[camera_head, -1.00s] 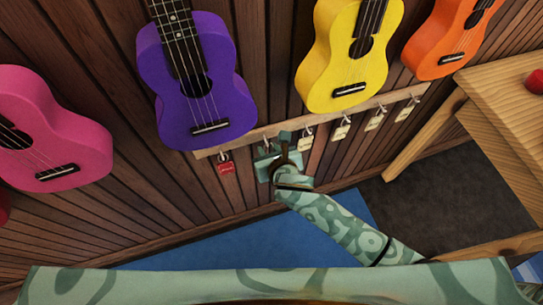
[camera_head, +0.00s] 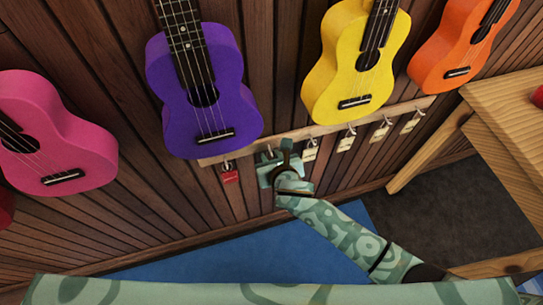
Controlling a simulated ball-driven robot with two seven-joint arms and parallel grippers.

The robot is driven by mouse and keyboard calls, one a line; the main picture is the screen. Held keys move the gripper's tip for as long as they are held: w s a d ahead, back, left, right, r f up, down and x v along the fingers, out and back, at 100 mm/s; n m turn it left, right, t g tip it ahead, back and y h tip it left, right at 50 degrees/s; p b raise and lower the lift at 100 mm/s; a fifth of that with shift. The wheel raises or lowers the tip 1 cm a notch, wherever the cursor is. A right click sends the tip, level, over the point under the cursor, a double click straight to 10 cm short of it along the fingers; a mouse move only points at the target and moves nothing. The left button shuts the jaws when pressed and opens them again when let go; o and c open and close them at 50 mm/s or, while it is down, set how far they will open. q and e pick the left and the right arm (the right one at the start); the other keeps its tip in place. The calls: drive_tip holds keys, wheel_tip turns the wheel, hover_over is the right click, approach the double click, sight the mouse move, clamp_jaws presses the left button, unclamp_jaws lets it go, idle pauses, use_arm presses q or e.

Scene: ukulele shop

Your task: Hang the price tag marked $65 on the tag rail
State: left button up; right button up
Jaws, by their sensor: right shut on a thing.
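The wooden tag rail (camera_head: 241,149) runs along the plank wall below the ukuleles, with several small hooks on it. My right gripper (camera_head: 271,160) is at the rail, in front of a hook between the red tag (camera_head: 230,177) and the nearest cream tag (camera_head: 310,153). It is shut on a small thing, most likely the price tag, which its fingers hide. I cannot read a $65 mark on any tag, nor tell whether the held tag touches the hook. My left gripper is not in view.
More cream tags (camera_head: 346,144) hang to the right. A purple ukulele (camera_head: 205,110) and a yellow ukulele (camera_head: 350,80) hang close above the rail. A wooden table (camera_head: 500,75) stands at the right. A blue mat (camera_head: 240,262) lies below.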

drive_tip(key=o, duration=1)
drive_tip(key=shift+s+d+r+p, duration=0.15)
drive_tip(key=shift+s+r+p, duration=0.15)
use_arm(q)
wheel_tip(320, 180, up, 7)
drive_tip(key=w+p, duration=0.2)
drive_tip(key=p, duration=0.5)
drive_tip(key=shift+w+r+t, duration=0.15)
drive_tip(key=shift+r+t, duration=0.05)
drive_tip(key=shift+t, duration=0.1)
use_arm(e)
drive_tip(key=v, duration=1.5)
drive_tip(key=shift+s, duration=0.2)
